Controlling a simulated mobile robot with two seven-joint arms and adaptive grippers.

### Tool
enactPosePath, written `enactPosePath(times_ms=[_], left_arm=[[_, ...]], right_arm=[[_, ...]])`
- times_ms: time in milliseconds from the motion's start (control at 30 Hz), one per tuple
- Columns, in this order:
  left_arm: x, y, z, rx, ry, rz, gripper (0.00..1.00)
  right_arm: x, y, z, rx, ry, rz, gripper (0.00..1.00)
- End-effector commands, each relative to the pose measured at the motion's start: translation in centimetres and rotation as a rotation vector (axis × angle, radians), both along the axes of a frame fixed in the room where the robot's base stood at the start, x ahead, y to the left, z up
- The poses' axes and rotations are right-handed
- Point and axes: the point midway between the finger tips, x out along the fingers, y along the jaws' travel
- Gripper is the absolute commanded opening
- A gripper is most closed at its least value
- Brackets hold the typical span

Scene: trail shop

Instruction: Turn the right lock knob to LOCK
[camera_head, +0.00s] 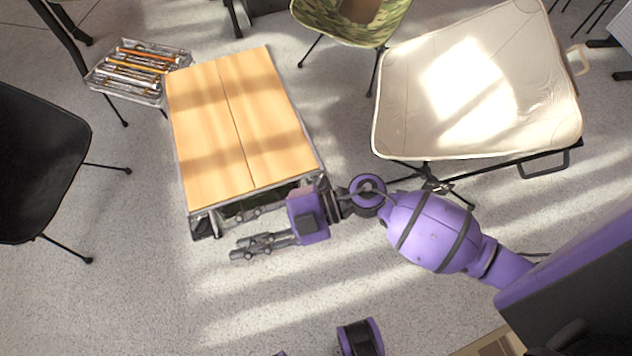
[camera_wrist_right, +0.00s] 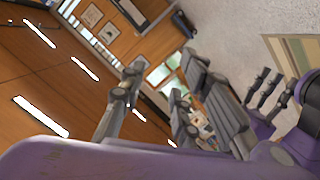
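A low table (camera_head: 208,130) with a two-panel wooden top and a metal frame stands left of centre in the head view. Metal rods and dark parts show under its near edge. I cannot make out a lock knob or a LOCK mark in either view. My right gripper (camera_head: 245,250) is just in front of that near edge, pointing left. In the right wrist view its fingers (camera_wrist_right: 162,85) stand apart with nothing between them. A second gripper, apparently my left one (camera_wrist_right: 270,92), shows at the right of the right wrist view; its opening is unclear.
A wire tray (camera_head: 95,88) with long thin items adjoins the table's far left corner. A black chair (camera_head: 38,160) stands left, a cream chair (camera_head: 400,125) right, and a camouflage chair (camera_head: 325,18) behind. Bare floor (camera_head: 150,300) lies in front of the table.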

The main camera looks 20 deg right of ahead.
Motion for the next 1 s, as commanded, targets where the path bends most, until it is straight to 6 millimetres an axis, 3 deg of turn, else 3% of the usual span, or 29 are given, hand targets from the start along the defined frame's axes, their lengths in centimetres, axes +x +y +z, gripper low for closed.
enactPosePath(times_ms=[33, 100, 200, 300, 433, 500, 600, 767, 1000], left_arm=[[-0.3, 0.2, -2.9, 0.003, 0.015, -0.002, 0.4], [-0.3, 0.3, -5.0, 0.006, 0.022, -0.005, 0.4], [-0.5, 0.4, -7.9, 0.008, 0.038, -0.009, 0.4], [-0.6, 0.4, -10.4, 0.009, 0.055, -0.011, 0.4], [0.2, 0.3, -12.4, 0.008, 0.051, -0.014, 0.4], [0.9, 0.2, -13.0, 0.008, 0.043, -0.016, 0.4], [1.5, 0.2, -13.1, 0.006, 0.032, -0.017, 0.4], [1.5, 0.3, -13.3, 0.008, 0.032, -0.016, 0.4], [0.3, 0.4, -15.2, 0.009, 0.061, -0.011, 0.4]], right_arm=[[0.3, -0.3, -4.3, -0.12, -0.032, 0.128, 0.3], [1.3, -2.1, -8.7, -0.317, -0.059, 0.268, 0.3], [4.7, -6.5, -14.5, -0.632, -0.079, 0.38, 0.3], [9.5, -11.9, -18.0, -0.932, -0.082, 0.391, 0.3], [15.0, -17.8, -19.2, -1.222, -0.075, 0.319, 0.3], [17.0, -19.9, -19.0, -1.321, -0.071, 0.274, 0.3], [18.6, -21.5, -18.5, -1.396, -0.07, 0.231, 0.3], [19.0, -22.0, -19.1, -1.418, -0.067, 0.218, 0.3], [18.8, -21.9, -22.8, -1.413, -0.064, 0.222, 0.3]])
